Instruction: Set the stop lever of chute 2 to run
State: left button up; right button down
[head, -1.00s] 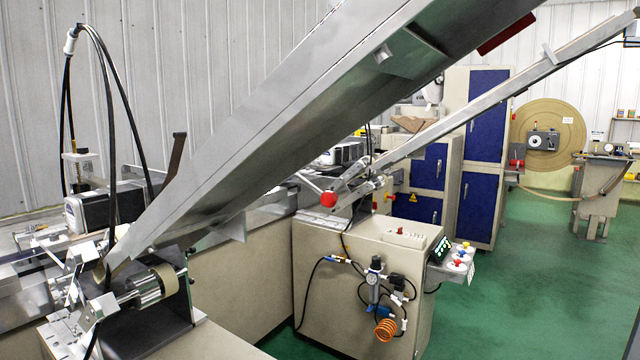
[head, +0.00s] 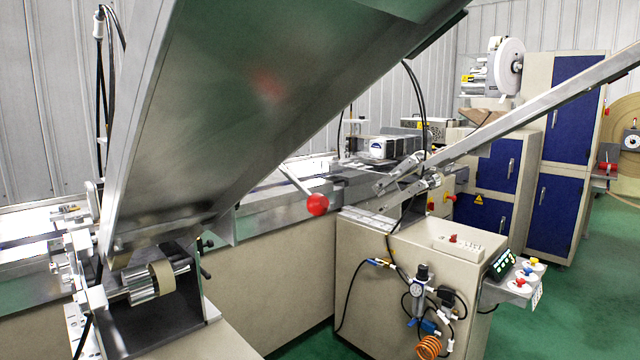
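A lever with a red ball knob (head: 317,205) stands out at the long grey machine bed; its thin metal rod slants up and left from the knob. A large metal chute (head: 215,120) slants across the foreground, left of and above the knob. A narrower metal chute (head: 545,103) comes down from the right to the machine just right of the lever. I see no number on either chute, so I cannot tell which is chute 2. Neither of my grippers is in view.
A beige cabinet (head: 375,290) with hoses and a gauge stands below the narrow chute, with a button panel (head: 515,275) at its right. A roller block (head: 155,285) sits at lower left. Blue-doored cabinets (head: 575,100) stand behind. Green floor (head: 590,300) is clear at right.

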aim_at(317, 204)
jog(key=i+l+u, duration=0.15)
jog(key=l, duration=0.15)
jog(key=i+l+u, duration=0.1)
jog(key=l, duration=0.25)
jog(key=i+l+u, duration=0.15)
jog(key=l, duration=0.2)
jog(key=i+l+u, duration=0.15)
jog(key=l, duration=0.2)
jog(key=i+l+u, duration=0.25)
jog(key=l+u, duration=0.2)
jog(key=l, duration=0.15)
jog(key=k+j, duration=0.1)
jog(key=j, duration=0.45)
jog(key=k+j+u, duration=0.1)
jog(key=j, duration=0.45)
